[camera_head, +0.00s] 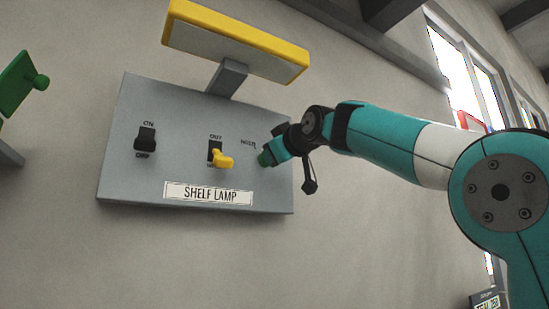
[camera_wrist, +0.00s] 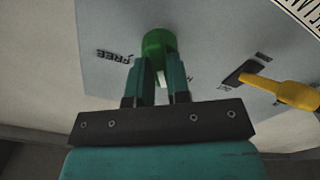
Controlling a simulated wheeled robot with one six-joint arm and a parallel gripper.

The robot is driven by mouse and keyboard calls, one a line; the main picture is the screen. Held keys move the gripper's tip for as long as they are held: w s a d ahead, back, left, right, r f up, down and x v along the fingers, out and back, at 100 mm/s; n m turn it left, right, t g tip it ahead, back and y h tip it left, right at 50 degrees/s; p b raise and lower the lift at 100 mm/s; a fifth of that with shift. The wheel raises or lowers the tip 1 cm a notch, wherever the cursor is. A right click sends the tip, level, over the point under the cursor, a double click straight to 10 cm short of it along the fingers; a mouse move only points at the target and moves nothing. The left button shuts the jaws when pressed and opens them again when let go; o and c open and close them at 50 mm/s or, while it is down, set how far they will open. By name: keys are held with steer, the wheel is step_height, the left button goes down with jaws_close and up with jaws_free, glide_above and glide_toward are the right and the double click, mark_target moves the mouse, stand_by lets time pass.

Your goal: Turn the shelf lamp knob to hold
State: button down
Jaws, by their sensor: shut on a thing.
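The shelf lamp panel (camera_head: 120,184) is a grey plate on the wall with a "SHELF LAMP" label (camera_head: 208,194). The green knob (camera_head: 264,158) is at its right side, and it also shows in the wrist view (camera_wrist: 158,41). My gripper (camera_head: 268,155) is at the knob, and in the wrist view its two fingers (camera_wrist: 160,72) are shut on it. A white mark shows between the fingers. "FREE" is printed left of the knob in the wrist view. "HOLD" is partly readable above the knob in the head view. My gripper hides much of the knob there.
A yellow lever (camera_head: 222,160) marked "OUT" sits left of the knob, close to my gripper. A black on/off switch (camera_head: 146,139) is farther left. A yellow-framed lamp (camera_head: 235,42) stands above the panel. A green part (camera_head: 18,85) is at the far left.

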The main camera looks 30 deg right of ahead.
steer(key=shift+n, duration=1.2)
steer(key=c, duration=1.1)
jaws_free()
steer(key=shift+a, duration=0.1)
steer(key=shift+b, duration=0.3)
steer(key=shift+s+b, duration=1.85)
steer(key=shift+s, duration=6.85)
